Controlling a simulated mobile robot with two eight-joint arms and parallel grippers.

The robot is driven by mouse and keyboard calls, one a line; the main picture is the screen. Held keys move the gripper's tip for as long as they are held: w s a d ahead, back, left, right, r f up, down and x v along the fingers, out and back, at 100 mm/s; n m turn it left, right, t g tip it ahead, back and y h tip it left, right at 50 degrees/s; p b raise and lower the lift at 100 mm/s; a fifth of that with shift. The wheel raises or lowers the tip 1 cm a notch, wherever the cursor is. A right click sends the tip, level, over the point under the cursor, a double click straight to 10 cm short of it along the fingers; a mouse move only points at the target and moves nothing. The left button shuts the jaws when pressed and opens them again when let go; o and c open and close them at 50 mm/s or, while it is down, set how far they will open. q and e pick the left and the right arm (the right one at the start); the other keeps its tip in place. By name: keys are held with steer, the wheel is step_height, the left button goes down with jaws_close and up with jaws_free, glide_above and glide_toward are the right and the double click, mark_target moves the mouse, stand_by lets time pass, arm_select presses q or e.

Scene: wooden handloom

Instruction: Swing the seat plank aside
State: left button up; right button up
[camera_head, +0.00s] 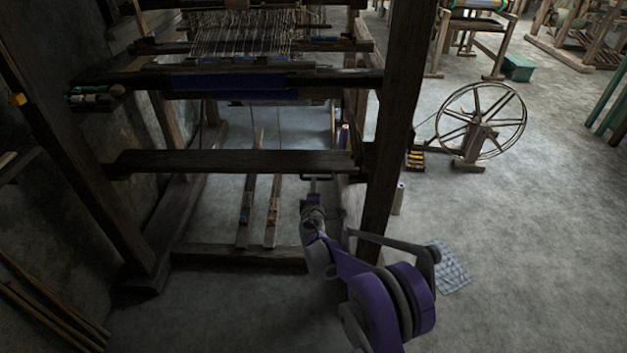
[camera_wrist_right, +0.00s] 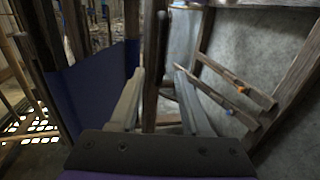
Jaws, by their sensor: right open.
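The seat plank (camera_head: 230,162) is a long dark wooden board lying level across the front of the loom, below the blue cloth. My right gripper (camera_head: 317,180) is at the front edge of the plank, near its right end. In the right wrist view its two pale fingers (camera_wrist_right: 157,105) are apart. A dark wooden strip, which looks like the plank (camera_wrist_right: 150,65) seen edge-on, stands between them. I cannot tell whether either finger touches it. My left gripper is not in view.
A thick loom post (camera_head: 398,110) rises just right of my right arm. Two treadles (camera_head: 246,205) lie below the plank, and blue cloth (camera_head: 235,85) hangs above it. A spinning wheel (camera_head: 482,125) stands to the right. The floor at the front right is mostly clear.

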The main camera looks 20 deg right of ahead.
steer(key=b+x, duration=0.1)
steer(key=x, duration=0.6)
steer(key=shift+w, duration=0.15)
jaws_close()
stand_by(1.2)
